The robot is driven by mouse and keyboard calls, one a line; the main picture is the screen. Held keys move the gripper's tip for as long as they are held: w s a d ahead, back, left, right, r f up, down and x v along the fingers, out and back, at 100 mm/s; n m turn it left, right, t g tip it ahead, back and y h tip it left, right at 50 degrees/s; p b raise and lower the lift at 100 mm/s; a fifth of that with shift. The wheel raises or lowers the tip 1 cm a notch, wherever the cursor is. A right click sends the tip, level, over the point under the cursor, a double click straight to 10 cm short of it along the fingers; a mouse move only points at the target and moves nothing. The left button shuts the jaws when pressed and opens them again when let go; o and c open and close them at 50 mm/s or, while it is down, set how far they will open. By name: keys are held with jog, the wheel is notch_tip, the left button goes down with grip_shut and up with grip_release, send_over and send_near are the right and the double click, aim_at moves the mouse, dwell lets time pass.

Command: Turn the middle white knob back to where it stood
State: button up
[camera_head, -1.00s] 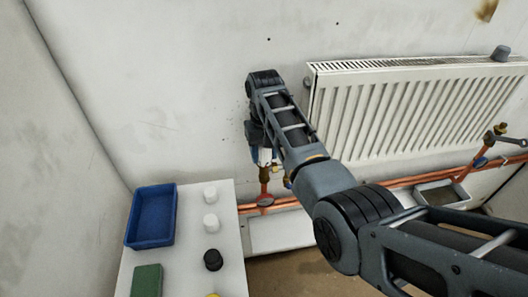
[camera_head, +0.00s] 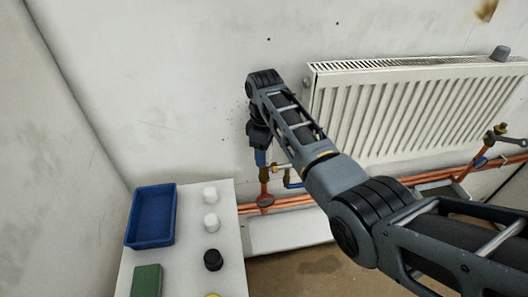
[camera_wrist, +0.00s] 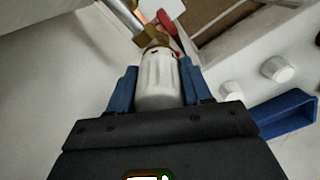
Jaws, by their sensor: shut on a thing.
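A white ribbed knob (camera_wrist: 157,82) sits on a brass valve (camera_wrist: 153,38) in the wrist view. My gripper (camera_wrist: 158,70) has its two blue fingers on either side of the knob and is shut on it. In the head view my gripper (camera_head: 262,157) points down at the pipework left of the radiator. A blue finger faces the camera there and hides the knob. A brass fitting and a blue lever (camera_head: 293,183) show just right of it. Whether any mark on the knob shows its turn, I cannot tell.
A white radiator (camera_head: 410,110) hangs right of my gripper, above copper pipes (camera_head: 400,183). Another valve (camera_head: 497,135) is at the far right. A pale bench (camera_head: 185,262) at lower left bears a blue tray (camera_head: 150,240), a green block (camera_head: 147,281), two white caps (camera_head: 211,222) and a black cap (camera_head: 213,260).

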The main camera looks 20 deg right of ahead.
jog(key=n, duration=0.4)
jog(key=shift+n, duration=0.4)
dwell(0.4)
jog(key=o, duration=1)
jog(key=shift+o, duration=0.2)
jog(key=shift+r+b, duration=0.55)
jog(key=shift+r, duration=3.35)
